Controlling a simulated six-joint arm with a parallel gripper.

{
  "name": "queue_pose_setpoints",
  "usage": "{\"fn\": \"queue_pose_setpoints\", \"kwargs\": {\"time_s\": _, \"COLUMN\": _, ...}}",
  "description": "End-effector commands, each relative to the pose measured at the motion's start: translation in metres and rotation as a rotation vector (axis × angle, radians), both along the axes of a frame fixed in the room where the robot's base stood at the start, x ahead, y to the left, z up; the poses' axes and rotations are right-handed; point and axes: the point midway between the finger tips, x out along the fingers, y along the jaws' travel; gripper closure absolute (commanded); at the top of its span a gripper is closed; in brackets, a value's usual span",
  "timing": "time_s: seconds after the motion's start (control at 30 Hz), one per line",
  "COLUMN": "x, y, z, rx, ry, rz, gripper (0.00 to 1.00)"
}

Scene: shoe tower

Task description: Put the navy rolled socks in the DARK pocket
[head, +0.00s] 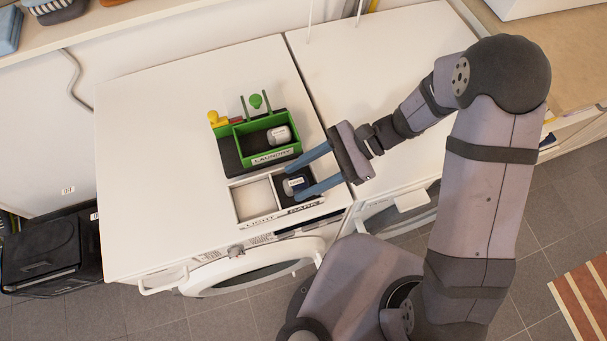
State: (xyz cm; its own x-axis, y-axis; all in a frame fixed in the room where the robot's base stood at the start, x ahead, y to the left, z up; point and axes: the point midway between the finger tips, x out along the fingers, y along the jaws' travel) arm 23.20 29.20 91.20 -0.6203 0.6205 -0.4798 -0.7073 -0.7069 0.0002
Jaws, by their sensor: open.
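The navy rolled socks (290,188), a small dark roll with a white label, lie in the DARK pocket (318,201), the right half of a white two-part tray. My gripper (292,184) is open, its two blue fingers apart, one on the upper side of the socks and one on the lower side. The fingers partly cover the pocket and the socks. I cannot tell whether either finger touches the socks.
The LIGHT pocket (254,200) on the left is empty. Behind it, a green LAUNDRY bin (243,142) holds a pale grey roll (279,134). A green peg (256,101) and a yellow piece (216,119) stand behind the bin. The white top (160,150) is clear at left.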

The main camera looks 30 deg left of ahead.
Motion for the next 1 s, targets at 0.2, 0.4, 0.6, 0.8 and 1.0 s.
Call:
{"fn": "queue_pose_setpoints", "kwargs": {"time_s": 0.2, "x": 0.005, "y": -0.004, "z": 0.006, "rx": 0.002, "ry": -0.002, "rz": -0.002, "gripper": 0.54}}
{"fn": "queue_pose_setpoints", "kwargs": {"time_s": 0.4, "x": 0.024, "y": -0.022, "z": 0.019, "rx": 0.002, "ry": -0.005, "rz": -0.004, "gripper": 0.54}}
{"fn": "queue_pose_setpoints", "kwargs": {"time_s": 0.6, "x": 0.047, "y": -0.045, "z": 0.036, "rx": 0.001, "ry": -0.004, "rz": -0.004, "gripper": 0.54}}
{"fn": "queue_pose_setpoints", "kwargs": {"time_s": 0.8, "x": 0.064, "y": -0.064, "z": 0.051, "rx": 0.001, "ry": -0.002, "rz": -0.002, "gripper": 0.54}}
{"fn": "queue_pose_setpoints", "kwargs": {"time_s": 1.0, "x": 0.073, "y": -0.073, "z": 0.059, "rx": 0.0, "ry": -0.001, "rz": -0.001, "gripper": 0.54}}
